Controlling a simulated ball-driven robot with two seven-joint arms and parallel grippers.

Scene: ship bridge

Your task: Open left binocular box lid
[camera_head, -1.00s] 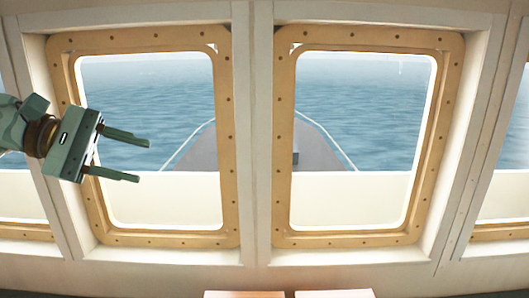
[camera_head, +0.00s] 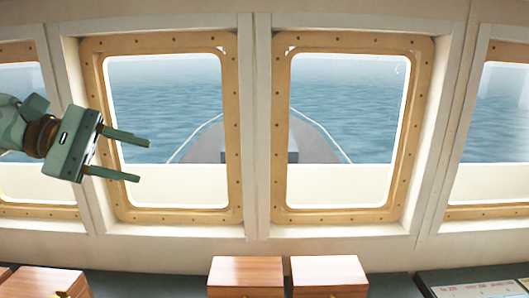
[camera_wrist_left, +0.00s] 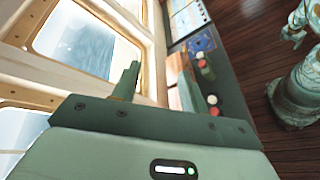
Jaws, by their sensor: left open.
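My left gripper (camera_head: 135,156) is open and empty, raised in front of the left window, its two fingers apart and pointing right. In the left wrist view its fingers (camera_wrist_left: 157,87) also stand apart with nothing between them. Two closed wooden boxes, a left one (camera_head: 246,272) and a right one (camera_head: 328,271), sit side by side at the bottom middle of the head view, cut off by the frame edge. More wooden boxes (camera_head: 45,282) show at the bottom left. I cannot tell which is the binocular box.
A dark console top (camera_head: 390,285) runs under the windows, with a chart or panel (camera_head: 480,288) at the right. The left wrist view shows red and white knobs (camera_wrist_left: 206,74) on the console and wooden floor (camera_wrist_left: 245,50) beside it. The space around my left gripper looks clear.

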